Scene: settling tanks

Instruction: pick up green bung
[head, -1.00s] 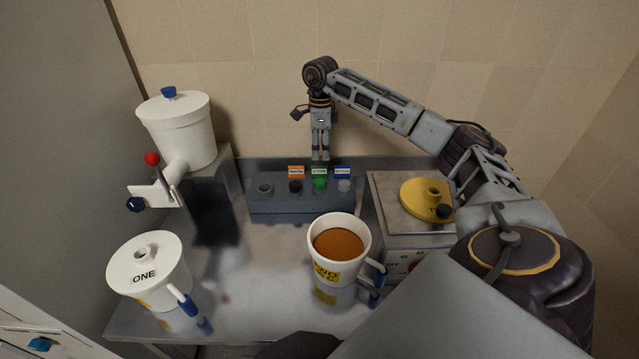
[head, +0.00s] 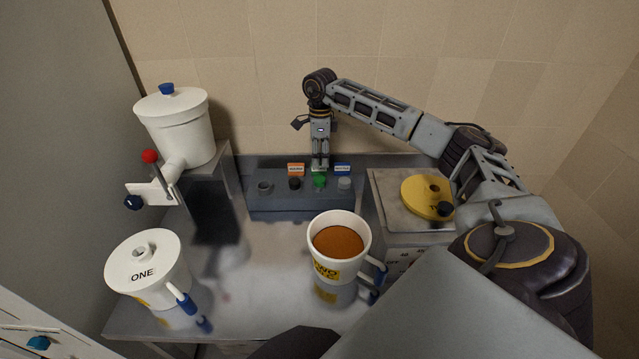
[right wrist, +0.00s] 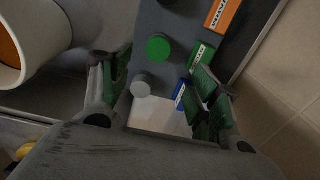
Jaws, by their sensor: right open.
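The green bung (head: 319,181) sits in a grey rack (head: 290,201), between a dark bung (head: 295,184) and a light grey bung (head: 344,184). In the right wrist view the green bung (right wrist: 158,47) shows as a round green top ahead of the fingers, beside a green label (right wrist: 201,56). My right gripper (head: 320,166) points down just above the green bung. In the right wrist view my right gripper (right wrist: 160,92) is open, its fingers apart with nothing held between them. My left gripper is not in view.
A white mug of brown liquid (head: 338,242) stands in front of the rack. A lidded pot marked ONE (head: 143,262) is at front left. A white tank (head: 177,130) with a red-knobbed lever is at back left. A yellow lid (head: 420,197) lies at right.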

